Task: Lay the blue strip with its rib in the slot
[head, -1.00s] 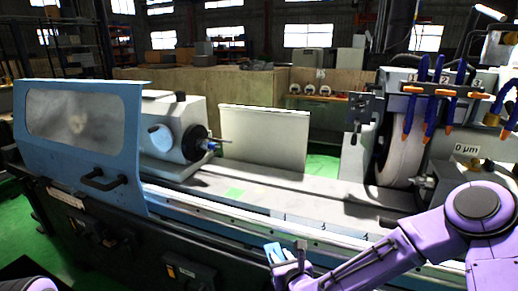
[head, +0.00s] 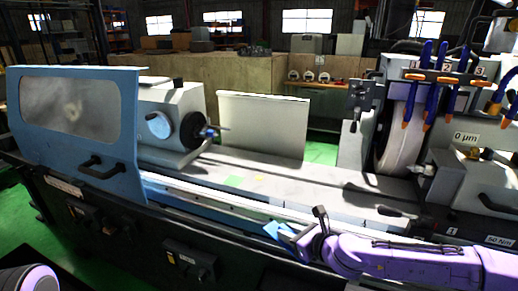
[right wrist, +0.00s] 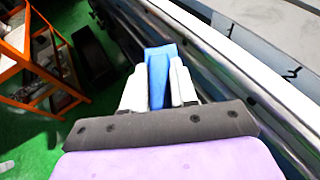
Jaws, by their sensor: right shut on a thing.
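The blue strip (head: 275,229) is held at the tip of my right gripper (head: 290,232), by the front side of the grinder's long bed. In the right wrist view, the blue strip (right wrist: 157,68) stands out between the two pale fingers of the right gripper (right wrist: 158,80), which are shut on it. Its rib cannot be made out. A pale rail (head: 215,203) runs along the bed's front, close to the strip. I cannot make out the slot, nor whether the strip touches the machine. My left gripper is out of view.
A blue door with a window (head: 75,120) stands at the left of the grinder. The grinding wheel (head: 402,135) and blue coolant hoses (head: 440,75) are at the right. An orange shelf rack (right wrist: 35,65) stands on the green floor in the right wrist view.

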